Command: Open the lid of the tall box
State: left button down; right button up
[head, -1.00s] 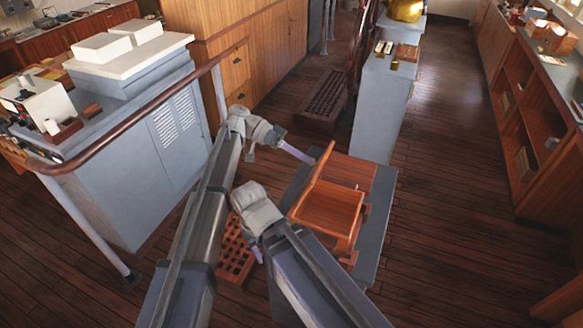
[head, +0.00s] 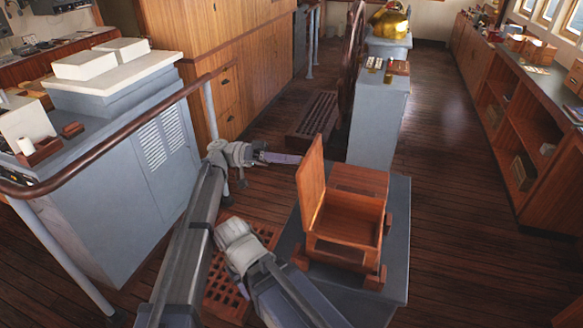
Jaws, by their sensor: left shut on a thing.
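The wooden box (head: 343,252) stands on a grey pedestal in the head view, its inside (head: 350,216) exposed and looking empty. Its lid (head: 311,190) stands nearly upright along the box's left side. My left gripper (head: 287,159) reaches in from the left and is shut on the lid near its upper left edge; the fingertips are partly hidden by the lid. My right gripper (head: 243,289) hangs low to the left of the pedestal, pointing down, apart from the box; its finger opening is too small to tell.
The grey pedestal (head: 398,235) bears the box, with a closed wooden section (head: 358,180) behind the opening. A grey cabinet (head: 150,190) with a wooden rail (head: 120,125) stands at left. A grey console (head: 378,120) stands behind. The floor (head: 470,240) at right is clear.

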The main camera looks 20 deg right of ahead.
pick_arm(q)
jog(key=shift+w+a+f, duration=0.1)
jog(key=shift+w+f, duration=0.05)
dwell(0.4)
jog(key=c, duration=0.7)
grip_release()
jog(key=shift+o, duration=0.2)
jog(key=shift+w, duration=0.1)
jog(key=b+v, duration=0.1)
jog(key=v, duration=0.6)
jog(key=shift+a+b, duration=0.25)
jog(key=shift+b, duration=0.05)
jog(key=shift+w+f, duration=0.15)
